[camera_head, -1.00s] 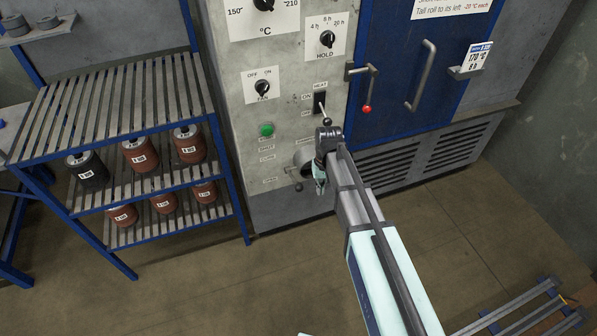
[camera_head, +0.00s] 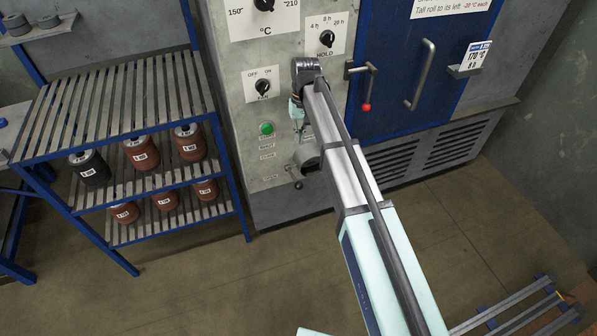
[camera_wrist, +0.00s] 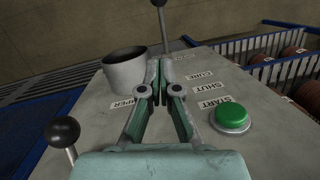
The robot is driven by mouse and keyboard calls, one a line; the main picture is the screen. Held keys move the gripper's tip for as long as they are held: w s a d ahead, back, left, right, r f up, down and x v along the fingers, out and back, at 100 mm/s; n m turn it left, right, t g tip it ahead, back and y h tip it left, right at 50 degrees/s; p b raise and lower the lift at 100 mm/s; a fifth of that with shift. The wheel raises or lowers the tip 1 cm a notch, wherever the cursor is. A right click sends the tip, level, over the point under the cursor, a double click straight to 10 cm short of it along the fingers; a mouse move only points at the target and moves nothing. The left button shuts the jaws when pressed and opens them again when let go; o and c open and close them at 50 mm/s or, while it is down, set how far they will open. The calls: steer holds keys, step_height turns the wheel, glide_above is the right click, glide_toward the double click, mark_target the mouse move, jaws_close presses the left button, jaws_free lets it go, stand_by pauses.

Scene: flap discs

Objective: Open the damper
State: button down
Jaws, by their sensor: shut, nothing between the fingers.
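My gripper (camera_head: 297,128) is in front of the cabinet's control panel (camera_head: 235,165), above the round grey pipe stub (camera_head: 307,160) in the head view. In the wrist view my gripper (camera_wrist: 160,75) has its fingers shut with nothing between them. The pipe stub (camera_wrist: 125,72) stands just left of the fingertips, apart from them as far as I can tell. A thin lever with a dark ball knob (camera_head: 298,186) sits below the stub; its rod (camera_wrist: 165,32) shows beyond the fingertips in the wrist view. A partly covered label (camera_wrist: 122,103) ends in "MPER". "SHUT" and "CURE" labels are nearby.
A green START button (camera_head: 266,129) is left of my gripper and also shows in the wrist view (camera_wrist: 231,115). A black ball knob (camera_wrist: 64,132) stands at lower left there. A blue-framed rack (camera_head: 150,170) with rolls stands left. The blue door (camera_head: 400,75) is right.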

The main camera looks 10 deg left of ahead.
steer(key=p, duration=0.3)
glide_toward(297, 181)
step_height(297, 181, down, 4)
steer(key=w+a, duration=0.1)
steer(key=w, duration=0.2)
steer(key=s+f+p, duration=0.1)
steer(key=s+d+f, duration=0.1)
steer(key=s+f, duration=0.1)
steer(key=shift+s+p, duration=0.25)
steer(key=shift+p, duration=0.1)
steer(key=shift+s+f, duration=0.1)
